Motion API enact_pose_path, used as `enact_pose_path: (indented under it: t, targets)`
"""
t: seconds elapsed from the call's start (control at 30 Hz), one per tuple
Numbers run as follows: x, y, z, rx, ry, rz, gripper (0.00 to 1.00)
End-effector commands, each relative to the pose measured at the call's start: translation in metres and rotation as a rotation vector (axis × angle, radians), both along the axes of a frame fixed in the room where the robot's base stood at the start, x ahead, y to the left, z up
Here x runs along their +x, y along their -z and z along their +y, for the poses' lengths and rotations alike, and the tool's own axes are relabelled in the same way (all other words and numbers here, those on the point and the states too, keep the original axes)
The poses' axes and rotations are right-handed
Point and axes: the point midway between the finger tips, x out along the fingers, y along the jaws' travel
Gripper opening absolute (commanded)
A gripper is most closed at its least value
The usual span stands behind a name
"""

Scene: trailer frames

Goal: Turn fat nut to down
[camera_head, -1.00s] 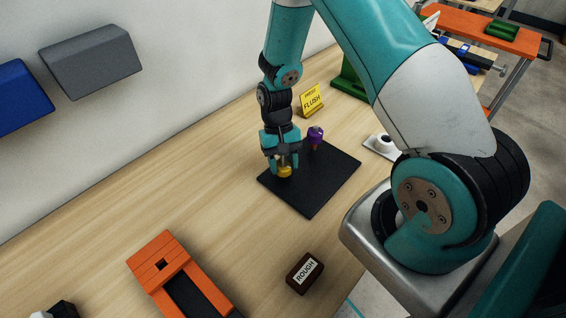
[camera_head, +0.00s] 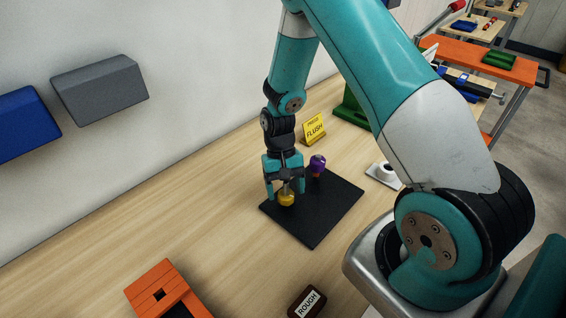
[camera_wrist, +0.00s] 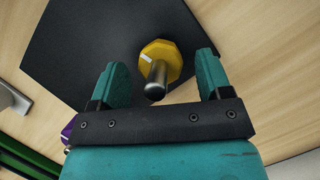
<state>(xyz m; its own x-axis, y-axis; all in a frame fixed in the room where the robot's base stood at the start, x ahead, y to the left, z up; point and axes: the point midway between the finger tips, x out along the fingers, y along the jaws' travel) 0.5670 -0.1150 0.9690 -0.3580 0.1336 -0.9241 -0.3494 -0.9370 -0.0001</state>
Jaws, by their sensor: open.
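A yellow faceted nut (camera_head: 286,199) sits on a black mat (camera_head: 318,228) on the wooden bench. In the wrist view the nut (camera_wrist: 161,60) shows a pale mark on its top, and a metal stud (camera_wrist: 156,84) stands up through it. My gripper (camera_head: 285,192) points down over the nut. In the wrist view its two teal fingers (camera_wrist: 162,72) are spread on either side of the stud and nut, with gaps visible. A purple nut (camera_head: 317,163) sits farther back on the same mat, and only a sliver shows in the wrist view.
A yellow "FLUSH" sign (camera_head: 314,129) stands behind the mat. A dark "ROUGH" block (camera_head: 307,302) and an orange fixture (camera_head: 163,290) lie at the front. A white piece (camera_head: 385,175) is right of the mat. The bench left of the mat is clear.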

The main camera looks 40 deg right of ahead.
Motion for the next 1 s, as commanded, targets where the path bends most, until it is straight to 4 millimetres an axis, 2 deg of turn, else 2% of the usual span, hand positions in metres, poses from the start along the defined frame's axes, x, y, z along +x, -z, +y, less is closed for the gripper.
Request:
enact_pose_path:
  t: [0.17, 0.4, 0.6, 0.8, 1.0]
  targets:
    - [0.014, -0.030, -0.005, -0.001, 0.002, -0.009, 0.72]
    - [0.036, -0.087, -0.014, -0.001, 0.001, -0.008, 0.72]
    - [0.051, -0.128, -0.019, 0.000, 0.001, -0.006, 0.72]
    - [0.058, -0.150, -0.023, -0.001, 0.001, -0.003, 0.72]
    - [0.060, -0.154, -0.023, 0.000, 0.001, -0.001, 0.72]
